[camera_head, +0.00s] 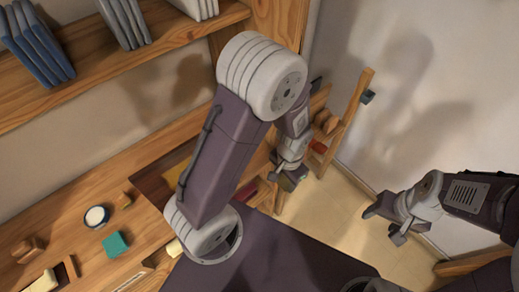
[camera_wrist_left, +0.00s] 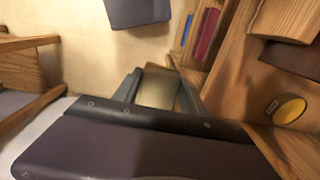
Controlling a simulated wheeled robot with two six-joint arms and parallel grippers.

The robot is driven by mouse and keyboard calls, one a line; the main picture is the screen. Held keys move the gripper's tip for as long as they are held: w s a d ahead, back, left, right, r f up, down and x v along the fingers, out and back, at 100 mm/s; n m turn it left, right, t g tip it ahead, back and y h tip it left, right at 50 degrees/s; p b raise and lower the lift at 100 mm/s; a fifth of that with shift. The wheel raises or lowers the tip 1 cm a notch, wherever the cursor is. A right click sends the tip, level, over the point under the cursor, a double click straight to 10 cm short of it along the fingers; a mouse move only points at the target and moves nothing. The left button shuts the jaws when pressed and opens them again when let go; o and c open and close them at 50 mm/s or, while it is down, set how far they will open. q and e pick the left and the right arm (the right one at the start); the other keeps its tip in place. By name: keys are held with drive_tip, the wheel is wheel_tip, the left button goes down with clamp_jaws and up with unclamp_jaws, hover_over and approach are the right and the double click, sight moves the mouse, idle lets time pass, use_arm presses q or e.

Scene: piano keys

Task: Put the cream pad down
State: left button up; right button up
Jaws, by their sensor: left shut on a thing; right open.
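My left gripper (camera_head: 290,181) hangs beside the right end of the wooden bench, above the floor side. In the left wrist view its two fingers (camera_wrist_left: 160,92) are shut on the cream pad (camera_wrist_left: 158,86), which looks tan in the shade. In the head view the held pad is too small and hidden to make out. My right gripper (camera_head: 384,222) is open and empty, apart from the bench at the right, over the pale floor.
A wooden bench (camera_head: 75,187) carries a white round dish (camera_head: 97,215), a teal block (camera_head: 115,244) and small wooden pieces. A wooden frame (camera_head: 351,110) stands at the bench's right end. The left wrist view shows a red strip (camera_wrist_left: 207,34) and a yellow disc (camera_wrist_left: 289,109).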

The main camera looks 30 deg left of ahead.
use_arm(q)
drive_tip(key=w+a+p, duration=0.1)
drive_tip(key=w+a, duration=0.2)
drive_tip(key=a, duration=0.2)
drive_tip(key=w+a+p, duration=0.1)
drive_tip(key=w+a, duration=0.2)
drive_tip(key=a, duration=0.2)
drive_tip(key=w+a+p, duration=0.1)
drive_tip(key=w+a, duration=0.2)
drive_tip(key=a, duration=0.2)
drive_tip(key=shift+w+a+p, duration=0.25)
drive_tip(key=shift+a+p, duration=0.05)
drive_tip(key=shift+f+p, duration=0.4)
drive_tip(key=shift+f, duration=1.1)
drive_tip(key=shift+w+f, duration=0.1)
drive_tip(key=shift+f, duration=0.15)
drive_tip(key=shift+f, duration=0.1)
drive_tip(key=o, duration=1.2)
